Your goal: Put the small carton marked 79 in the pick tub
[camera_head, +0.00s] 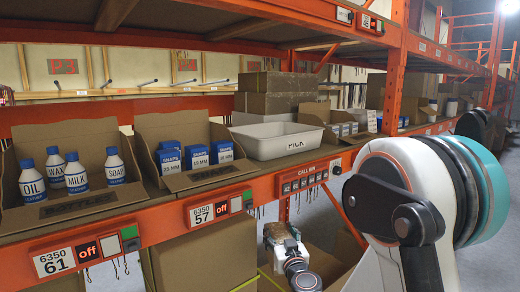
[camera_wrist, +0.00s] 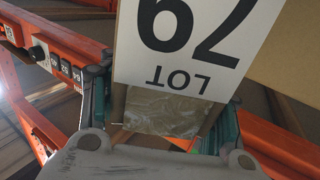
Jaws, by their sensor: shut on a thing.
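The small carton (camera_wrist: 170,112) fills the upper middle of the wrist view, with a white label reading LOT 79 upside down and clear tape over brown card. My gripper (camera_wrist: 164,122) is shut on it, with a teal finger on each side. In the head view the carton (camera_head: 276,231) is a small brown shape at the end of my gripper, low in front of the rack and below the shelf edge. The pick tub (camera_head: 265,147), light grey and marked PICK, stands on the shelf above. No contents show inside it.
Left of the tub are an open box of blue cartons (camera_head: 197,155) and an open box of white bottles (camera_head: 76,173). Stacked brown boxes (camera_head: 277,82) stand behind it. The orange shelf beam (camera_head: 170,222) and an upright (camera_head: 394,85) border the tub's shelf. A large carton (camera_head: 205,258) is below.

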